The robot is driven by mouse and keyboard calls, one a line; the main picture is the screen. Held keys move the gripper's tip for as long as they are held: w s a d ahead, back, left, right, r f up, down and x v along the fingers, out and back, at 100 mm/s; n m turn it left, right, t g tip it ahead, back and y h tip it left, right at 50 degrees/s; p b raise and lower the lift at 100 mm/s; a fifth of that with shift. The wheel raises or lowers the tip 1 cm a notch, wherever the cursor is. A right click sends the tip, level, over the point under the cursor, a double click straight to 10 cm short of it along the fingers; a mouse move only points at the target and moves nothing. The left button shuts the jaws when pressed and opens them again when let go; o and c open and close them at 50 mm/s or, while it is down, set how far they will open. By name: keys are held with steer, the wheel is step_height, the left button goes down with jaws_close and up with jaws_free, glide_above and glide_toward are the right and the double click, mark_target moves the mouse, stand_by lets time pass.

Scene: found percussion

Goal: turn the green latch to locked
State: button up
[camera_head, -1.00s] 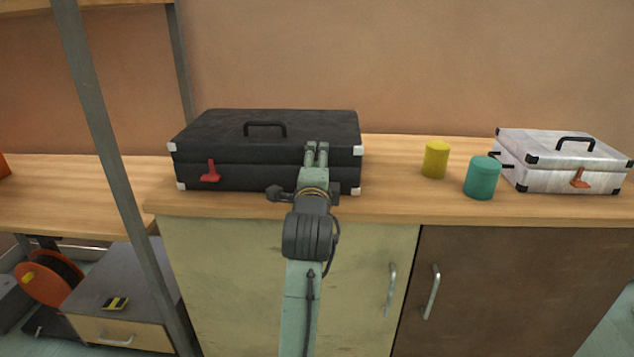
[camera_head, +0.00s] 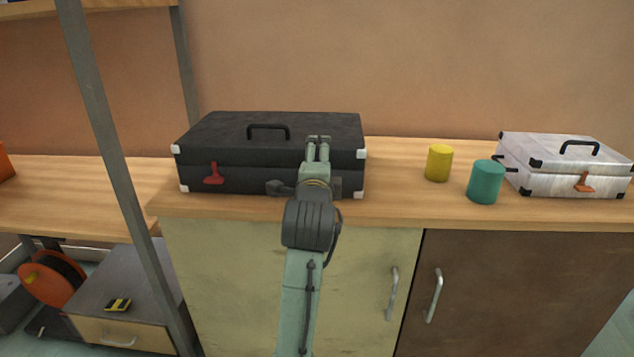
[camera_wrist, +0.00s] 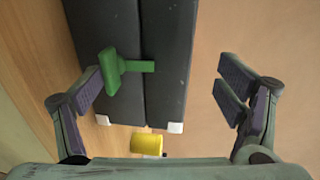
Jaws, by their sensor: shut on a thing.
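The green latch (camera_wrist: 116,68) is on the front of the black case (camera_head: 270,140) near its right corner. In the wrist view its narrow bar crosses the seam between lid and body, and its raised grip stands to the left of the seam. My gripper (camera_head: 318,142) is in front of the case and hides the latch in the head view. In the wrist view my gripper (camera_wrist: 165,88) has its left finger right against the latch grip. Its right finger stands well apart, past the lid side. I cannot see the far side of the grip.
A red latch (camera_head: 213,174) is on the case's left front. To the right on the wooden counter (camera_head: 400,205) stand a yellow cylinder (camera_head: 439,163), a teal cylinder (camera_head: 486,182) and a white case (camera_head: 565,165) with an orange latch (camera_head: 584,183). A metal post (camera_head: 105,140) rises at left.

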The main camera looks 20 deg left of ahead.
steer(key=shift+s+d+r, duration=0.2)
steer(key=shift+s+r, duration=0.8)
steer(key=shift+r, duration=0.25)
steer(key=shift+c, duration=1.3)
steer(key=shift+s+d+r+t, duration=0.2)
steer(key=shift+s+r+t, duration=0.1)
steer(key=shift+s, duration=0.25)
steer(key=c, duration=0.6)
steer(key=shift+f+p+v, duration=0.1)
steer(key=shift+f+v, duration=0.2)
steer(key=shift+v, duration=1.05)
steer(key=shift+f+p+v, duration=0.15)
steer(key=shift+f+v, duration=0.15)
steer(key=shift+v, duration=1.05)
steer(key=shift+f+p+v, duration=0.1)
steer(key=shift+f+v, duration=0.15)
steer(key=shift+v, duration=1.1)
steer(key=shift+c, duration=0.2)
steer(key=shift+d, duration=0.15)
